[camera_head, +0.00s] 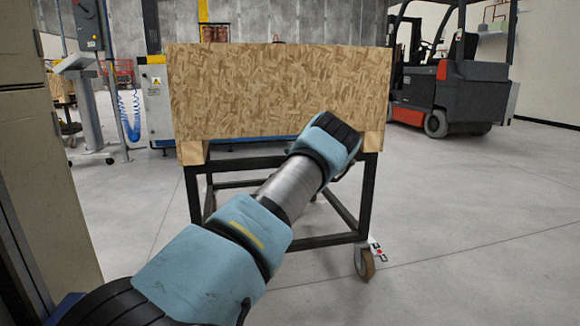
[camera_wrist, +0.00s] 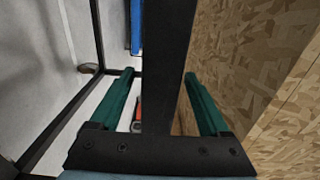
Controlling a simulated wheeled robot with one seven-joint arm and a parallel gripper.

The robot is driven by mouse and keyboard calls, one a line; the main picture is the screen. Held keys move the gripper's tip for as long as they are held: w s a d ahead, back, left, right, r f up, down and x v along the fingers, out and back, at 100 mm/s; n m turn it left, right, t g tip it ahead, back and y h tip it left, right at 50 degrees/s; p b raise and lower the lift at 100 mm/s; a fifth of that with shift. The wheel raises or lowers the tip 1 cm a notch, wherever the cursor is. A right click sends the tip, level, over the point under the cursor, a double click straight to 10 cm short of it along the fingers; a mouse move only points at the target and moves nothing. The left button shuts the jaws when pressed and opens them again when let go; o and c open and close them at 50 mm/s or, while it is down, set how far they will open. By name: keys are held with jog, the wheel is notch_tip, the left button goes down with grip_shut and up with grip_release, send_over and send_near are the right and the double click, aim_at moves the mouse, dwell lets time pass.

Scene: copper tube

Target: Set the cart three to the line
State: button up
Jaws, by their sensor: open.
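The cart is a black metal frame (camera_head: 325,240) on casters, carrying a wooden chipboard box (camera_head: 275,95). It stands right in front of me in the head view. In the wrist view my gripper (camera_wrist: 158,73) is open, its two green fingers apart. A black bar of the cart frame (camera_wrist: 168,60) runs between the fingers, with the chipboard box (camera_wrist: 250,60) close on the right. I cannot tell whether a finger touches the bar. My arm crosses the cart's front in the head view, and the gripper is hidden there. No clearly painted line shows on the floor.
A red and grey forklift (camera_head: 450,85) stands at the back right. A caster (camera_head: 365,263) is at the cart's front right corner. A beige cabinet (camera_head: 45,170) is close on the left. A machine (camera_head: 158,105) stands behind the cart. The floor to the right is clear.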

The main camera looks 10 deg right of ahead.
jog(key=s+d+p, duration=0.1)
jog(key=s, duration=0.9)
jog(key=shift+d+p, duration=0.15)
jog(key=shift+p, duration=0.2)
jog(key=shift+s, duration=0.1)
jog(key=s+a+f+n+g, duration=0.2)
jog(key=s+a+n+g, duration=0.6)
jog(key=s+a, duration=0.3)
jog(key=s+a+r+n+g+h, duration=0.1)
jog(key=s+a+r+n+g, duration=0.15)
jog(key=s, duration=0.85)
jog(key=s+a+r+n+g+h, duration=0.1)
jog(key=s+a+n+g, duration=0.15)
jog(key=s, duration=0.85)
jog(key=s+a+r+n+g, duration=0.2)
jog(key=s+n+g, duration=0.1)
jog(key=s, duration=0.8)
notch_tip(320, 180, up, 29)
jog(key=p, duration=2.9)
jog(key=shift+w+f+m+p, duration=0.2)
jog(key=shift+m+p, duration=0.1)
jog(key=shift+p, duration=0.1)
